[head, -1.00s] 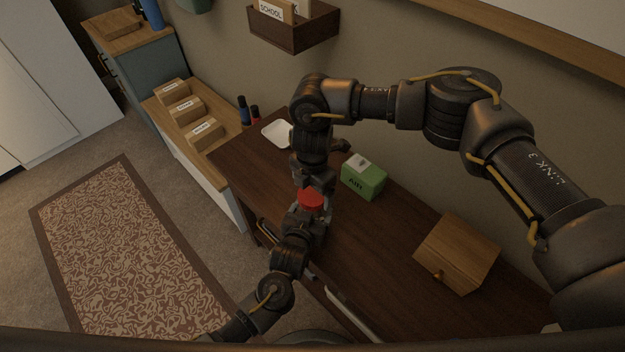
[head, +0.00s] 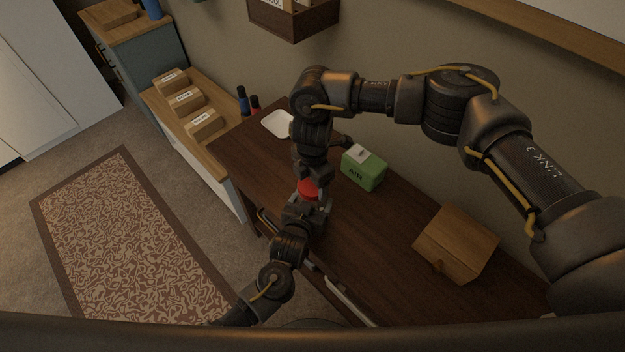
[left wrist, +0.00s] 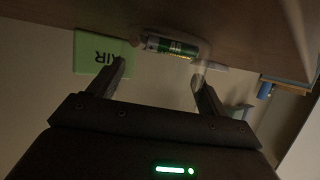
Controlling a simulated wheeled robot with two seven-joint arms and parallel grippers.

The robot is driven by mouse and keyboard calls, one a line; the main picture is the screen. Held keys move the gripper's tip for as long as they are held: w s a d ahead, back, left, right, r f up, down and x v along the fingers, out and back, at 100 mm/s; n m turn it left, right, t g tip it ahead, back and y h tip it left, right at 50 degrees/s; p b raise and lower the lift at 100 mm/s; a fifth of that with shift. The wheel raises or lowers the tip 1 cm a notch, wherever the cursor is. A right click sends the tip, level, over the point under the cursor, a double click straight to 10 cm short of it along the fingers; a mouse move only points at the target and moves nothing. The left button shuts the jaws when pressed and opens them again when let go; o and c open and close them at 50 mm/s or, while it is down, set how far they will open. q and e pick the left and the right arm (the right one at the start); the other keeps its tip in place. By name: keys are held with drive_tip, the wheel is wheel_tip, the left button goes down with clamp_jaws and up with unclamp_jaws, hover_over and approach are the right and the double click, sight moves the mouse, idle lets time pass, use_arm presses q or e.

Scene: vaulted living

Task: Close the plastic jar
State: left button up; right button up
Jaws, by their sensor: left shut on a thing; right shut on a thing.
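A red lid (head: 308,188) shows in the head view between my two grippers, partly covered by the right one. My right gripper (head: 312,175) comes down from above and is shut on the red lid. My left gripper (head: 304,206) is just below the lid, shut on the plastic jar. The jar's body is mostly hidden in the head view. In the left wrist view the jar (left wrist: 200,68) shows as a faint clear shape by the right finger of my left gripper (left wrist: 160,82), with a green and silver cylinder (left wrist: 172,47) seen there. The lid's seating is hidden.
A green box (head: 363,172) marked AIR stands right of the grippers on the dark wooden desk (head: 375,245). A wooden box (head: 455,245) stands further right. A white dish (head: 277,124) and two dark bottles (head: 247,102) are behind. The desk between the boxes is clear.

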drive_tip(key=shift+m, duration=0.8)
drive_tip(key=o, duration=1.1)
